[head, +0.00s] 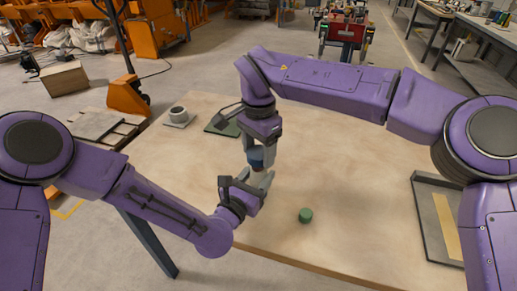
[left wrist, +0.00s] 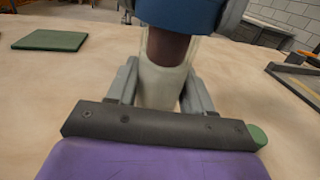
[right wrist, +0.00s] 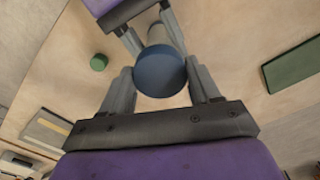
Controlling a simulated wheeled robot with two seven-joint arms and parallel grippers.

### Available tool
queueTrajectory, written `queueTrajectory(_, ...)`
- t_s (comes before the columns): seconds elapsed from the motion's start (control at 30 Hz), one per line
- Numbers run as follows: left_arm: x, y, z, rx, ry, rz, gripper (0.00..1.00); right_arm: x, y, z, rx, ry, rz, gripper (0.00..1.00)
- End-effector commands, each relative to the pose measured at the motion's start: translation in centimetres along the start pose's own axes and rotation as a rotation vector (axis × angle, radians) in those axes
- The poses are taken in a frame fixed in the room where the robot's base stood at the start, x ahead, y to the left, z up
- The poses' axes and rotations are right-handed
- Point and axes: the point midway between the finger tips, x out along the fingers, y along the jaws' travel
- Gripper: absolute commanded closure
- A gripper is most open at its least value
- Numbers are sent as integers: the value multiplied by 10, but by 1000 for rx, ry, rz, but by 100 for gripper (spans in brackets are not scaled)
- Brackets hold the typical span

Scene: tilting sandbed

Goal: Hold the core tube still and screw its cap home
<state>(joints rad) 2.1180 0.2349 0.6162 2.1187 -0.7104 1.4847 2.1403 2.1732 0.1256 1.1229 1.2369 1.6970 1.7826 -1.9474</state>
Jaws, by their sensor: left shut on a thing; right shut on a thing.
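The core tube (left wrist: 163,80) stands roughly upright above the table, clear-walled with a dark layer over a pale one. My left gripper (head: 264,181) is shut on the tube's lower part, with one finger on each side in the left wrist view (left wrist: 160,92). The blue cap (right wrist: 160,71) sits at the tube's top end; whether it is fully seated I cannot tell. My right gripper (head: 258,158) comes from above and is shut on the cap, its fingers on both sides in the right wrist view (right wrist: 162,78). In the head view the fingers mostly hide the tube.
A green cylinder (head: 305,215) stands on the table to the right of the grippers. A green mat (head: 222,127) and a grey cup (head: 178,114) on a small plate are at the back left. A grey tray (head: 427,215) lies at the right edge. The table (head: 350,165) between is clear.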

Motion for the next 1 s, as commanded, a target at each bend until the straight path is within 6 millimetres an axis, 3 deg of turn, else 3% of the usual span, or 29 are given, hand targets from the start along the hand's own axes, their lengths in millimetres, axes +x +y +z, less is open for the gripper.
queueTrajectory(0.17, 0, 0, 0, 0, 1, 0, 100, 1, 0, 0, 474, -2, 1, 75)
queueTrajectory(0.8, 0, 0, 0, 1, 0, 0, 100, 2, 0, 0, 2556, 0, 4, 75)
queueTrajectory(1.0, 0, 0, 0, 1, 0, 0, 100, 2, 0, 0, 3034, 0, 4, 75)
